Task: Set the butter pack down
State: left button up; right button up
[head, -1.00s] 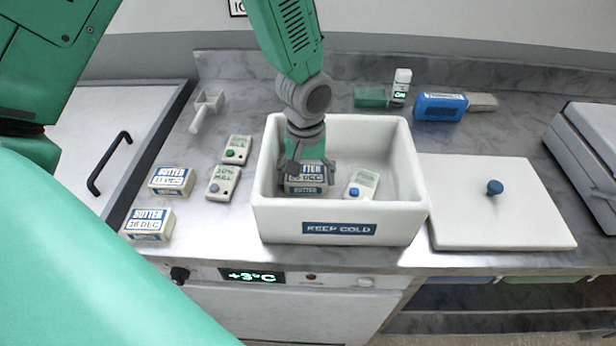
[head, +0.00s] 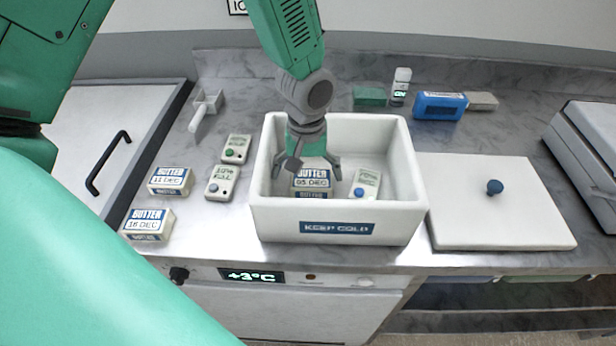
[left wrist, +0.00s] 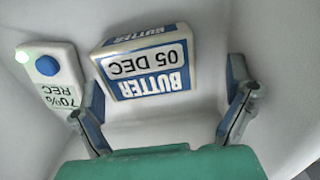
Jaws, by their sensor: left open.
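The butter pack marked 05 DEC (head: 312,183) rests inside the white KEEP COLD box (head: 258,208), in its left half. It also shows large in the left wrist view (left wrist: 146,66), with blue and white labels. My left gripper (head: 307,168) is open above the pack, with its fingers spread on either side and apart from it. In the left wrist view, the left gripper (left wrist: 163,78) has a clear gap between each finger and the pack. My right gripper is not in view.
A small block with a blue knob (head: 366,184) lies right of the pack in the box. Two butter packs (head: 171,181) (head: 149,225) and two small blocks (head: 236,149) (head: 221,184) lie left of the box. The box lid (head: 495,215) lies at right.

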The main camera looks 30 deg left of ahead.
aim_at(312, 178)
pick_arm(q)
notch_tip(312, 178, up, 11)
jog(key=shift+d+f, duration=0.15)
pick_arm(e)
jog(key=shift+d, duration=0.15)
pick_arm(q)
jog(key=shift+d, duration=0.15)
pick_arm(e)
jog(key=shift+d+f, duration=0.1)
